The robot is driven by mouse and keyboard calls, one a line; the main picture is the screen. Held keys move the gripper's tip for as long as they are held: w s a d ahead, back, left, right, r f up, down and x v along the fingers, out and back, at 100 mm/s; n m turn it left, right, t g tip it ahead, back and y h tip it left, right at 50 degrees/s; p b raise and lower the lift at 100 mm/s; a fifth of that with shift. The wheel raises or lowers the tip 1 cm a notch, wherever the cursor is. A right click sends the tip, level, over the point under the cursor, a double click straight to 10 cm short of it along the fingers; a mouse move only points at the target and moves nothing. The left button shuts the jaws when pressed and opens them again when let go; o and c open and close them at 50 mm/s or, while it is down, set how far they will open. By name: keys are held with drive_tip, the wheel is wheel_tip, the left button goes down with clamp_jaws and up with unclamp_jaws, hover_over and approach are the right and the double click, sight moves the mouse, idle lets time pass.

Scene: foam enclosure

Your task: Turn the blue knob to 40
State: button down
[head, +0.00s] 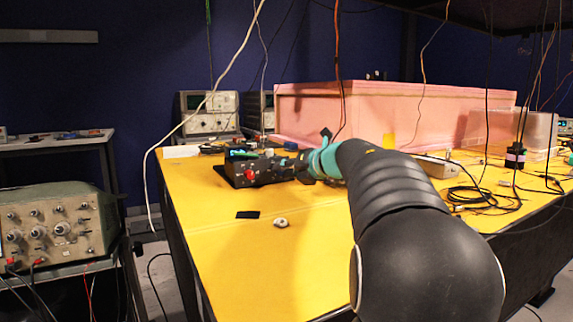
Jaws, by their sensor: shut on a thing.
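A small black instrument box (237,168) with a lit blue-green display (240,153) stands on the yellow table. A red part (249,174) shows on its front. My gripper (279,170) is at the right part of the box's front, its jaws shut on the knob there. The blue knob itself is hidden by the fingers, and its setting cannot be read from here. My black arm reaches in from the lower right, with a teal band at the wrist.
The yellow table (240,270) has free room at the front left. A dark flat piece (248,214) and a small round pale piece (281,222) lie there. A pink foam block (385,112) stands behind. Cables hang from above; more cables (470,195) lie at right.

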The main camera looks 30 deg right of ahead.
drive_tip(key=shift+d+m+y, duration=0.1)
drive_tip(key=shift+m+y, duration=0.2)
drive_tip(key=shift+m, duration=0.4)
drive_tip(key=c, duration=1)
unclamp_jaws()
drive_tip(key=shift+o, duration=0.2)
drive_tip(key=v, duration=1.2)
drive_tip(key=shift+f, duration=0.2)
